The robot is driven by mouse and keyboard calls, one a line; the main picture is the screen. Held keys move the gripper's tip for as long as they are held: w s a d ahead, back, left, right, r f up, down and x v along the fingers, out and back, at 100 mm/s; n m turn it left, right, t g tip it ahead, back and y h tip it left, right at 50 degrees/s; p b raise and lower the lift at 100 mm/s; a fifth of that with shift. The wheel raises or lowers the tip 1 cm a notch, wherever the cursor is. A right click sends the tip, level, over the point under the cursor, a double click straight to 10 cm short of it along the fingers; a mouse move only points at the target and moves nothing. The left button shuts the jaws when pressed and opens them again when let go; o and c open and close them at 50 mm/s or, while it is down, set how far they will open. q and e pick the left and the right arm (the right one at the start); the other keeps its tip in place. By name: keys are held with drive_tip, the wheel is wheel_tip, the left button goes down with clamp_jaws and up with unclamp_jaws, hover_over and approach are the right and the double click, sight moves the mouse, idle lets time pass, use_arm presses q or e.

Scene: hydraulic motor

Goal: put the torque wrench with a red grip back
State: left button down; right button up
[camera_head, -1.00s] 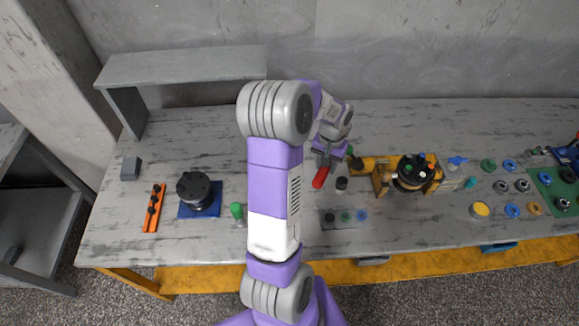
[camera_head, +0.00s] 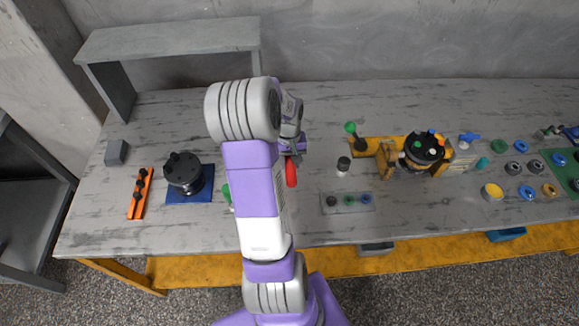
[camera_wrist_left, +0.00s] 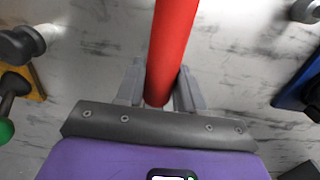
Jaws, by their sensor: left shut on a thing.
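The torque wrench's red grip (camera_head: 291,172) points toward the front of the table in the head view. My left gripper (camera_head: 291,154) is shut on it. In the left wrist view the red grip (camera_wrist_left: 172,45) is between the two grey fingers of the left gripper (camera_wrist_left: 160,85). The rest of the wrench is hidden by my gripper and arm in the head view, so I cannot tell its height above the table. My right gripper is not in view.
Left of my arm are an orange rack (camera_head: 139,193), a black motor part (camera_head: 184,172) on a blue mat (camera_head: 203,196), and a green-handled tool (camera_head: 227,194). To the right are a black-and-white cylinder (camera_head: 343,167), a grey socket plate (camera_head: 330,208) and a yellow fixture (camera_head: 386,164). A shelf (camera_head: 170,40) stands back left.

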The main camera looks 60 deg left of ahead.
use_arm(q)
wheel_tip(320, 180, down, 4)
drive_tip(key=shift+f+b, duration=0.1)
drive_tip(key=shift+b, duration=0.4)
drive_tip(key=c, duration=1.1)
unclamp_jaws()
drive_tip(key=o, duration=0.4)
drive_tip(key=shift+r, duration=0.2)
drive_tip(key=r+p, duration=0.1)
drive_tip(key=r, duration=0.3)
drive_tip(key=r+p, duration=0.1)
drive_tip(key=r, duration=0.3)
drive_tip(key=r+p, duration=0.1)
drive_tip(key=r, duration=0.3)
drive_tip(key=shift+a, duration=0.35)
